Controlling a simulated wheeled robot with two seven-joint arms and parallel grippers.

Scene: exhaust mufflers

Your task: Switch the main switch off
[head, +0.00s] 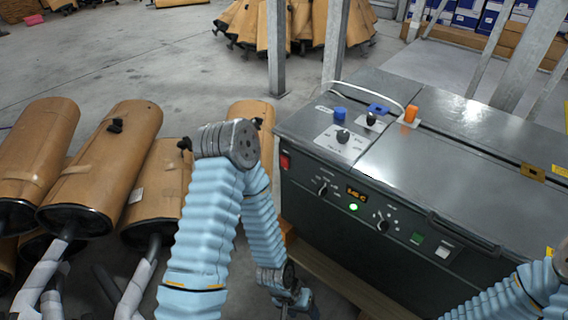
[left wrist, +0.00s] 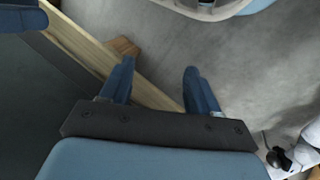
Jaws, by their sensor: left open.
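A dark grey machine (head: 330,215) stands at the right with controls on its front panel. A red switch (head: 285,161) sits at the panel's upper left end. Black rotary knobs (head: 322,190) and (head: 382,226) sit on the panel, with a lit orange display (head: 355,193) and a lit green light (head: 353,207) between them. I cannot read which control is the main switch. My left gripper (head: 290,303) hangs low in front of the machine, below the panel and apart from it. In the left wrist view its two fingers (left wrist: 158,82) are apart with nothing between them. My right gripper is out of view.
Brown mufflers (head: 105,165) stand at the left, close to my left arm. A wooden board (head: 325,275) runs along the machine's base and shows in the left wrist view (left wrist: 90,55). Metal posts (head: 277,50) rise behind.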

